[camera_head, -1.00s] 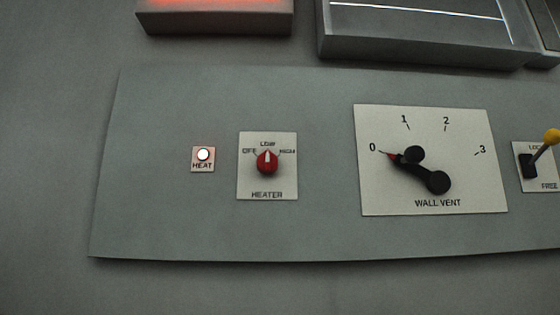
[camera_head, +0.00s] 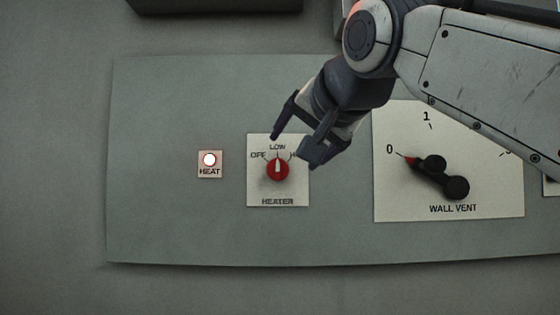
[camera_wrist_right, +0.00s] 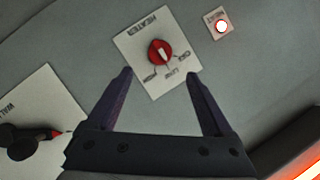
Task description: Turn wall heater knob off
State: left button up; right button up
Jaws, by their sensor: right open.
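The red heater knob (camera_head: 278,169) sits on a pale plate (camera_head: 262,194) marked OFF, LOW, HIGH and HEATER. Its white pointer points up at LOW. The round HEAT light (camera_head: 209,160) left of it glows white with a reddish surround. My right gripper (camera_head: 291,150) is open and empty, in front of the plate's upper right part, covering some of the HIGH label. In the right wrist view, the knob (camera_wrist_right: 160,53) appears beyond and between the two open fingertips (camera_wrist_right: 158,73), apart from them. My left gripper is not in view.
The wall vent plate (camera_head: 392,205) with its black crank (camera_head: 440,177) is to the right, its red tip near 0, partly behind my right arm. The grey panel (camera_head: 155,180) is clear to the left. A dark box edge (camera_head: 215,5) is above.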

aim_at(280, 166)
jog(key=p+x, duration=0.2)
jog(key=x, duration=0.7)
jog(key=shift+w+a+f+p, duration=0.15)
jog(key=shift+w+p, duration=0.1)
jog(key=shift+p, duration=0.05)
grip_shut()
